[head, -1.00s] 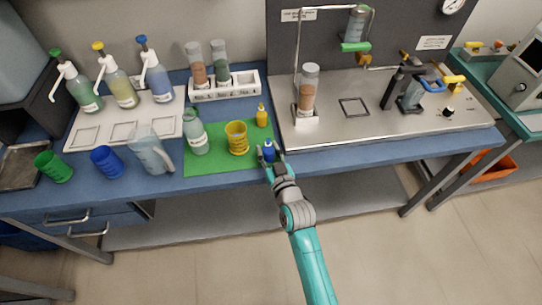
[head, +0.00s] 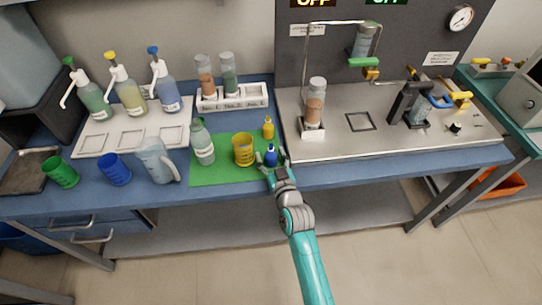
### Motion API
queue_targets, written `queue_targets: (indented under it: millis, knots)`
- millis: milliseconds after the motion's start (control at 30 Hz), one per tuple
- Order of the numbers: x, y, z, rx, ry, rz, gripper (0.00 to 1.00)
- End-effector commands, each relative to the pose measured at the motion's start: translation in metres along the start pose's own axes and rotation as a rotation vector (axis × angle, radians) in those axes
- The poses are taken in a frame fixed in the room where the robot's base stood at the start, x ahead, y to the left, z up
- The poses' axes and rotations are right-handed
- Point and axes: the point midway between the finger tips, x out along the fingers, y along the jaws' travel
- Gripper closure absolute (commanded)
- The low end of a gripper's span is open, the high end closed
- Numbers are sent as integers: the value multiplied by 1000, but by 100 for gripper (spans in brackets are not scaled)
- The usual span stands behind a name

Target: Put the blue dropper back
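The blue dropper (head: 271,156) is a small blue bottle with a pointed tip. It is upright at the right side of the green mat (head: 215,174), near the bench's front edge. My gripper (head: 272,162) reaches in from the front, with a finger on each side of the dropper. The fingers look spread, with small gaps beside the bottle. The dropper's lower part is partly hidden by the gripper. A yellow dropper (head: 268,128) stands behind it at the mat's back right.
A yellow cup (head: 243,150) stands close left of the blue dropper, and a capped bottle (head: 202,143) farther left. A steel tray (head: 385,153) with apparatus lies to the right. A white rack (head: 232,98) stands behind. Blue and green cups and a jug are at left.

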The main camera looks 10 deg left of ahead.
Motion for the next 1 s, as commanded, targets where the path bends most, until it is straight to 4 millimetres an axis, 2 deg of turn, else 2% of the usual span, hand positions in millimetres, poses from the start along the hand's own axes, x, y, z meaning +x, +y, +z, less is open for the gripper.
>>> queue_targets:
  millis: [267, 367, 800, 1000]
  knots:
    - [0, 0, -3, 0, 1, 0, 36]
    - [-8, 0, -2, 0, -1, 0, 36]
    - [-85, 0, -2, 0, -2, 0, 36]
    - [-110, 0, -2, 0, -1, 0, 36]
